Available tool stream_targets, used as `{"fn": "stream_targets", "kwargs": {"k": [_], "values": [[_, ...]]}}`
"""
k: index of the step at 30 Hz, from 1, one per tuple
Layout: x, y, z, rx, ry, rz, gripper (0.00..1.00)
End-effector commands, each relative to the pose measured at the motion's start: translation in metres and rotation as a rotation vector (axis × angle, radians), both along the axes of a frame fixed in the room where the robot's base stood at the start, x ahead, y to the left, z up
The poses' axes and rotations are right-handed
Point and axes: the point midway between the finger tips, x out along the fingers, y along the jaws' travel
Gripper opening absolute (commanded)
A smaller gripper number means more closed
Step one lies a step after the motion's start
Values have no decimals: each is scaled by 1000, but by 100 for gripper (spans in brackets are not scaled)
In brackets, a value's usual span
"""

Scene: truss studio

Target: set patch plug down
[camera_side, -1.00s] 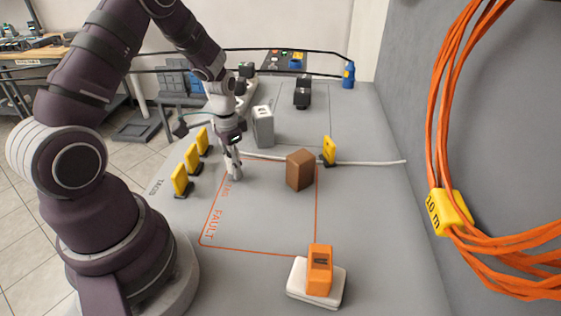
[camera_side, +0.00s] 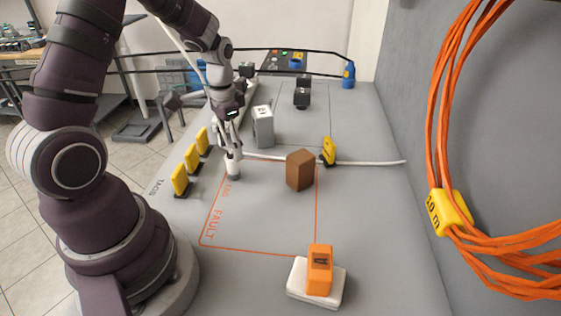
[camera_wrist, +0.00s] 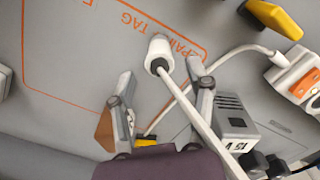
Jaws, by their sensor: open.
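The patch plug, a white cylinder with a dark end (camera_side: 233,165), stands roughly upright on the grey table at the far left corner of the orange-outlined zone. In the wrist view the plug (camera_wrist: 159,48) shows beyond the fingertips, near the orange line, with a white cable running from it back between the fingers. My gripper (camera_side: 230,147) is open just above the plug. In the wrist view the fingers of my gripper (camera_wrist: 162,84) are spread on either side of the cable, apart from the plug body. The plug's underside is hidden.
A brown block (camera_side: 300,170) stands at the zone's right edge. Several yellow tags (camera_side: 180,180) line the left. A grey box (camera_side: 263,127) stands behind the gripper. An orange device on a white pad (camera_side: 318,270) is in front. The zone's middle is clear.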

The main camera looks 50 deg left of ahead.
Motion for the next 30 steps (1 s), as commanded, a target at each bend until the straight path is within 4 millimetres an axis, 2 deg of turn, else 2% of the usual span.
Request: {"fn": "stream_targets", "kwargs": {"k": [3, 6, 12, 14, 17, 21, 25, 30], "values": [[1, 0, 32, 3, -7, -1, 53], [1, 0, 51, 2, -5, -1, 53], [0, -5, 73, 4, -17, -2, 53], [-1, -16, 85, 13, -53, -4, 53], [-9, -47, 112, 28, -152, -8, 53], [-35, -89, 138, 30, -312, -9, 53], [-57, -112, 145, 13, -429, -9, 53], [-69, -121, 145, -1, -490, -2, 53]]}}
